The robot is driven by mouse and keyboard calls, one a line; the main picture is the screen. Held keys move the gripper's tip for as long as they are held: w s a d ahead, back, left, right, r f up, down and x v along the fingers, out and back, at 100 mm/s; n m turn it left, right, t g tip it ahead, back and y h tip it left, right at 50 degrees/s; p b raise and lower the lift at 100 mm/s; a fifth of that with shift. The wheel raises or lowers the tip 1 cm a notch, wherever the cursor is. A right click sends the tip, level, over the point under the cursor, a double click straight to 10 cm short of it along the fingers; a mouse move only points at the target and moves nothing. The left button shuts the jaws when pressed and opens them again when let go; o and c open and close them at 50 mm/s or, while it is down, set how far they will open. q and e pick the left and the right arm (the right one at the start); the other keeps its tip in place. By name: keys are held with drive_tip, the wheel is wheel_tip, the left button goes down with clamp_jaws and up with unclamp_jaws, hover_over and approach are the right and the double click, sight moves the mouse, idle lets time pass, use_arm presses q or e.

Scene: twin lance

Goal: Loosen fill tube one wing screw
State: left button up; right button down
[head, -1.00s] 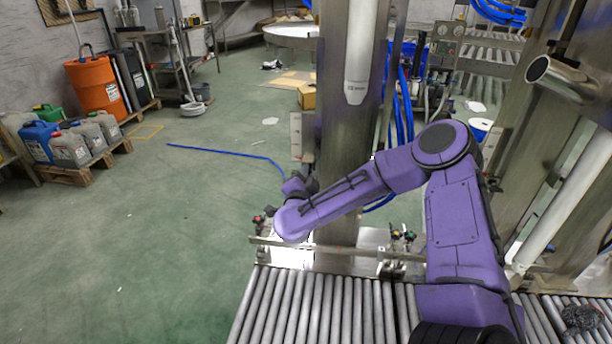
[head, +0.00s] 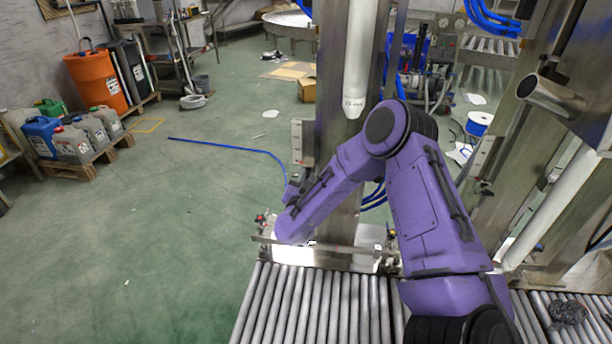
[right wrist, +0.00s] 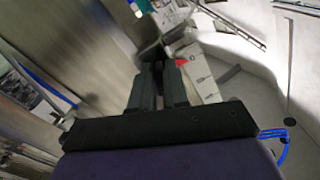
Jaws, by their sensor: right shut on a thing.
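A white fill tube (head: 357,60) with small dark lettering near its lower end hangs in front of a steel column. I cannot read which number it bears. My right gripper is mostly hidden behind my purple forearm in the head view, low by the column. In the right wrist view, the right gripper's (right wrist: 160,72) dark fingers are close together, shut on a small part at their tips. A small red piece (right wrist: 182,62) shows beside the right fingertip. The wing screw itself is largely hidden by the fingers. My left gripper is in neither view.
A roller conveyor (head: 290,300) runs along the front below my right arm. A steel rail (head: 330,247) with small clamps crosses just behind it. Another steel column stands at the right, with a slanted white tube (head: 550,205). The green floor at left is open.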

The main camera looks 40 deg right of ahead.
drive_tip(key=shift+r+n+p, duration=0.3)
drive_tip(key=shift+n+p, duration=0.4)
drive_tip(key=shift+n, duration=0.4)
drive_tip(key=shift+f+n, duration=0.1)
drive_tip(key=shift+n, duration=0.2)
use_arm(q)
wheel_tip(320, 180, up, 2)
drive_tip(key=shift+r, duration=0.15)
use_arm(e)
drive_tip(key=shift+f, duration=0.15)
drive_tip(key=n+p, duration=0.2)
drive_tip(key=shift+r+n, duration=0.3)
drive_tip(key=shift+n, duration=0.1)
drive_tip(key=shift+n+p, duration=0.35)
drive_tip(key=shift+n, duration=0.15)
drive_tip(key=shift+f+n, duration=0.25)
drive_tip(key=shift+n, duration=0.15)
drive_tip(key=c, duration=1.2)
unclamp_jaws()
drive_tip(key=shift+c, duration=0.2)
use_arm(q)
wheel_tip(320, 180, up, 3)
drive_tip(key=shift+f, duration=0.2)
